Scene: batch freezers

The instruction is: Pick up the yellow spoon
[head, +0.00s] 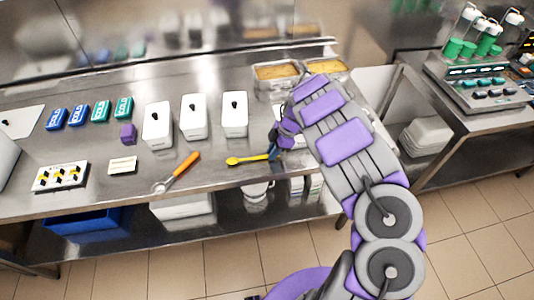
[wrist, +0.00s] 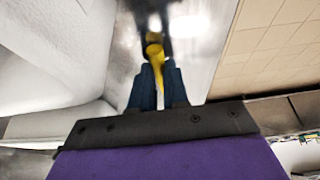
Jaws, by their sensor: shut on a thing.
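The yellow spoon (head: 246,159) is at the front part of the steel counter in the head view, bowl end to the left. My gripper (head: 273,151) is at its right end. In the wrist view the spoon (wrist: 155,58) runs between the two dark fingers of my gripper (wrist: 158,85), which are shut on it. I cannot tell whether the spoon is lifted or still touches the counter. My purple and grey arm hides part of the counter to the right.
An orange-handled tool (head: 180,170) lies to the left on the counter (head: 222,178). Several white containers (head: 193,117) stand behind. Metal pans (head: 276,75) with yellow contents sit at the back right. A sink basin (head: 372,85) is right of my arm.

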